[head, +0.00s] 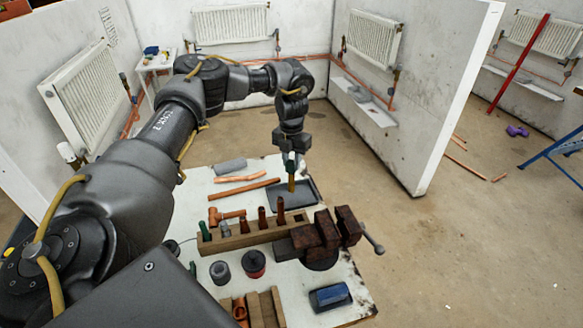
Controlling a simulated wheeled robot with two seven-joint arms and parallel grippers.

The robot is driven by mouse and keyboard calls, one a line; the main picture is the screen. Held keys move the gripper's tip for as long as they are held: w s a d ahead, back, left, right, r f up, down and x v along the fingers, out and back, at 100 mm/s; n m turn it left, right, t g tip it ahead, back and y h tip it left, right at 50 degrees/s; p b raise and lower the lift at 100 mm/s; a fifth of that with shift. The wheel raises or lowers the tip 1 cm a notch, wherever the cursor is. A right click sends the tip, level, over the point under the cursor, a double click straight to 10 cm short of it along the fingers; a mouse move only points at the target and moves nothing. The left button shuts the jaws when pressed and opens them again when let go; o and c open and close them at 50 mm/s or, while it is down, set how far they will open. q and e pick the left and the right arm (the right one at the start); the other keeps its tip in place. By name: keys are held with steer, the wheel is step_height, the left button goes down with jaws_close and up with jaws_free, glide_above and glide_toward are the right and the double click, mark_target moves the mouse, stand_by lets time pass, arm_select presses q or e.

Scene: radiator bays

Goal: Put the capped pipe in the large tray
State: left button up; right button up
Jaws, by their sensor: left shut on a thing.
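My left gripper (291,159) hangs pointing down over the back right of the workbench and is shut on the capped pipe (291,184). The pipe is short, upright and brownish-yellow, with green and pale parts between the jaws. Its upper end is partly hidden by the fingers. The large tray (311,191) is dark grey, shallow and flat on the bench. The pipe's lower end shows over the tray; I cannot tell whether it touches the floor of the tray. My right gripper is not in view.
A wooden block (240,240) with several upright pieces and a rusty vise (325,232) stand just in front of the tray. Copper pipes (244,189) and a copper tee (226,216) lie to its left. A blue box (330,297) sits at the front right.

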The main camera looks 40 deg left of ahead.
mark_target(291, 177)
arm_select(q)
steer(key=shift+w+f+p, duration=0.15)
steer(key=shift+f+p, duration=0.75)
steer(key=shift+f, duration=0.8)
steer(key=shift+f, duration=0.2)
steer(key=o, duration=0.9)
